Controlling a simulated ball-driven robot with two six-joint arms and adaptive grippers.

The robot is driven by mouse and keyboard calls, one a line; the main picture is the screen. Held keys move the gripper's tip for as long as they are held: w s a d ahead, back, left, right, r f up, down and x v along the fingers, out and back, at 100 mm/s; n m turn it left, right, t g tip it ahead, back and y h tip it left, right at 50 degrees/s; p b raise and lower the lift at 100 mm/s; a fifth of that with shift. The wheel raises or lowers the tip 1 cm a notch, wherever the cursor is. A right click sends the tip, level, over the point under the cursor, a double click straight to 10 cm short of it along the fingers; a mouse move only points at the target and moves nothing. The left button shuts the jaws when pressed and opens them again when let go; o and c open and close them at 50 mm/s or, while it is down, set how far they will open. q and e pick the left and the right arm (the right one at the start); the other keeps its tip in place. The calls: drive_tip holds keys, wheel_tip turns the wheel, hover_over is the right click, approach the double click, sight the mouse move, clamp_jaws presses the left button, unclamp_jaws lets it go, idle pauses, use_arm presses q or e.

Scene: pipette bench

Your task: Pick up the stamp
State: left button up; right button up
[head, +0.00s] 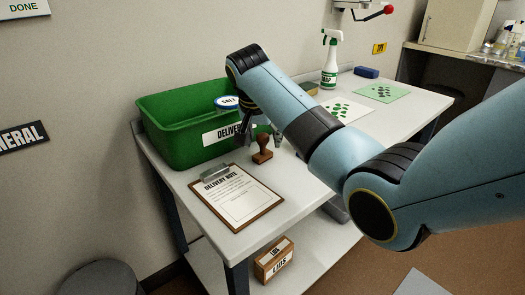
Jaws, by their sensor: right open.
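The stamp (262,149) is brown with a rounded handle and a wider base. My left gripper is not in view.
A green bin (165,122) labelled for delivery stands behind on the left. A clipboard with a delivery note (235,194) lies in front. A labelled box (273,262) sits on the lower shelf.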

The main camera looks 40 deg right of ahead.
clamp_jaws()
idle(0.3)
drive_tip(key=shift+r, duration=0.15)
